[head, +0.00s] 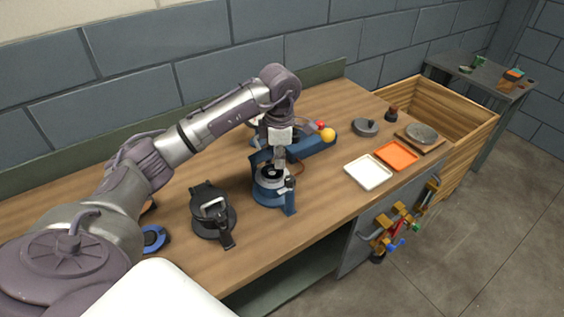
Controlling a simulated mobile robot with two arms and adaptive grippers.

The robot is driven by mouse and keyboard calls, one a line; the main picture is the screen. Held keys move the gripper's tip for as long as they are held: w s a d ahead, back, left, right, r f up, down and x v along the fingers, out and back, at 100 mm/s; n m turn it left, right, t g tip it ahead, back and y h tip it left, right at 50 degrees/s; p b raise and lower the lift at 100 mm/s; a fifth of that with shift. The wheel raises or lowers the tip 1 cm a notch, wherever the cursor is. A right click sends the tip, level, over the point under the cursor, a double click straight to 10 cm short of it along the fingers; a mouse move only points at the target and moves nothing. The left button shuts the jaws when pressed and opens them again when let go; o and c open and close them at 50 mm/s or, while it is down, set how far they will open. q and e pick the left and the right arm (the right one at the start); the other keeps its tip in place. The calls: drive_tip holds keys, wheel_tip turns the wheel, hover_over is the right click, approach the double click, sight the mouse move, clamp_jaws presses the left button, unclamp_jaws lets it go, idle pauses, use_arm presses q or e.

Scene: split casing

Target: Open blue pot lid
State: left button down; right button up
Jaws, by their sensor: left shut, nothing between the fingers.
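The blue pot (270,193) stands upright on the wooden worktop near the middle of the head view, with a blue handle-like part (291,197) at its front right. A pale ring with a dark centre shows at its top. My left gripper (279,163) points down just above the back of the pot, its fingers shut and empty. It hides part of the pot's rear, so I cannot tell how the lid stands or whether the fingers touch it. My right gripper is not in view.
A black pot-like device (212,214) stands to the left. A blue tray (312,146) with a yellow ball (328,135) lies behind the pot. A white tray (368,173) and an orange tray (396,156) lie to the right. The worktop between pot and white tray is clear.

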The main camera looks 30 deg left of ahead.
sight(273, 152)
use_arm(q)
drive_tip(key=shift+w+a+b, duration=0.3)
drive_tip(key=shift+w+a, duration=0.05)
drive_tip(key=shift+a, duration=0.5)
drive_tip(key=shift+w+a, duration=0.25)
drive_tip(key=shift+a, duration=0.35)
drive_tip(key=shift+w+a+b, duration=0.2)
drive_tip(key=shift+w+a, duration=0.1)
drive_tip(key=shift+a, duration=0.45)
drive_tip(key=shift+w+a+b, duration=0.15)
drive_tip(key=shift+w+a, duration=0.15)
drive_tip(key=shift+a, duration=0.4)
drive_tip(key=r+p, duration=0.1)
drive_tip(key=d+r+p, duration=0.1)
drive_tip(key=r+p, duration=0.1)
drive_tip(key=shift+s+d+r, duration=0.25)
drive_tip(key=shift+s+r, duration=0.05)
drive_tip(key=shift+r, duration=0.05)
drive_tip(key=shift+s+d+r+p, duration=0.1)
drive_tip(key=shift+d+r+p, duration=0.15)
drive_tip(key=shift+r+p, duration=0.2)
drive_tip(key=shift+s+d+r+p, duration=0.1)
drive_tip(key=shift+d+r+p, duration=0.2)
drive_tip(key=shift+r, duration=0.2)
drive_tip(key=shift+s+d+r, duration=0.1)
drive_tip(key=shift+r, duration=0.1)
